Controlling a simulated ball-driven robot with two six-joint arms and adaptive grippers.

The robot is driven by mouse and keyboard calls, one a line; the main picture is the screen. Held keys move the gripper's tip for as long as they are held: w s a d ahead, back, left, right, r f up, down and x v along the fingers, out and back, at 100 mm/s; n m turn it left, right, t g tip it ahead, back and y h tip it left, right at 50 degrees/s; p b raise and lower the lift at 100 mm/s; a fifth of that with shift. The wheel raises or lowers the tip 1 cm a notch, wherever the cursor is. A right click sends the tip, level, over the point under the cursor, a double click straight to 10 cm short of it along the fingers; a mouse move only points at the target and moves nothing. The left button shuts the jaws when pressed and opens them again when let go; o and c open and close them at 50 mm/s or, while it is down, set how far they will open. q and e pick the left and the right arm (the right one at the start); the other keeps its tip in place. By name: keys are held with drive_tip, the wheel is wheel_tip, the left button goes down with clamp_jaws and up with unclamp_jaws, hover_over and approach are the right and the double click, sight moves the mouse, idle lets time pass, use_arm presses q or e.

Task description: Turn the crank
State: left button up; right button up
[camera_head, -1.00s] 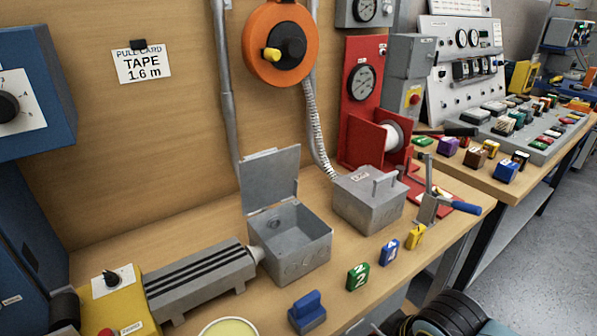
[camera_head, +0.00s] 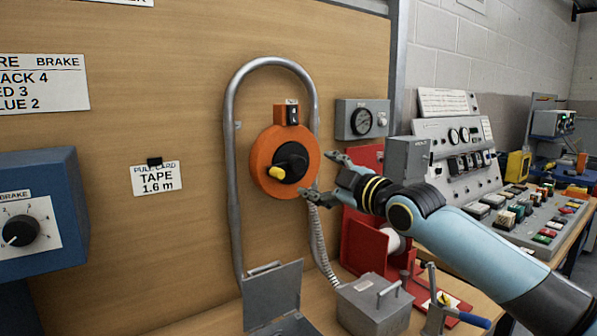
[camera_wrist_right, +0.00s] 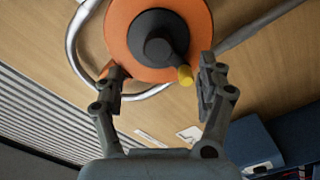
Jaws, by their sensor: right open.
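The crank is a black arm with a yellow knob (camera_head: 277,173) on an orange round reel (camera_head: 263,187) fixed to the wooden wall. The black hub (camera_head: 291,158) sits at the reel's middle, and the knob points to the lower left in the head view. My right gripper (camera_head: 322,175) is open and empty, just right of the reel. In the right wrist view the open fingers (camera_wrist_right: 160,82) reach toward the reel's near edge, with the yellow knob (camera_wrist_right: 185,76) between them, closer to one finger; I see no grip on it. My left gripper is not in view.
A grey conduit (camera_head: 233,150) loops around the reel. Grey boxes (camera_head: 373,303) sit on the bench below. A blue brake box (camera_head: 40,205) is at left.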

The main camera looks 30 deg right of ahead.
sight(301, 170)
drive_tip(key=w, duration=0.8)
drive_tip(key=shift+w+a+f+b, duration=0.1)
drive_tip(key=shift+w+a+b, duration=0.2)
drive_tip(key=shift+w+a, duration=0.1)
drive_tip(key=c, duration=0.9)
drive_tip(key=shift+d+f, duration=0.15)
drive_tip(key=shift+f, duration=0.05)
clamp_jaws()
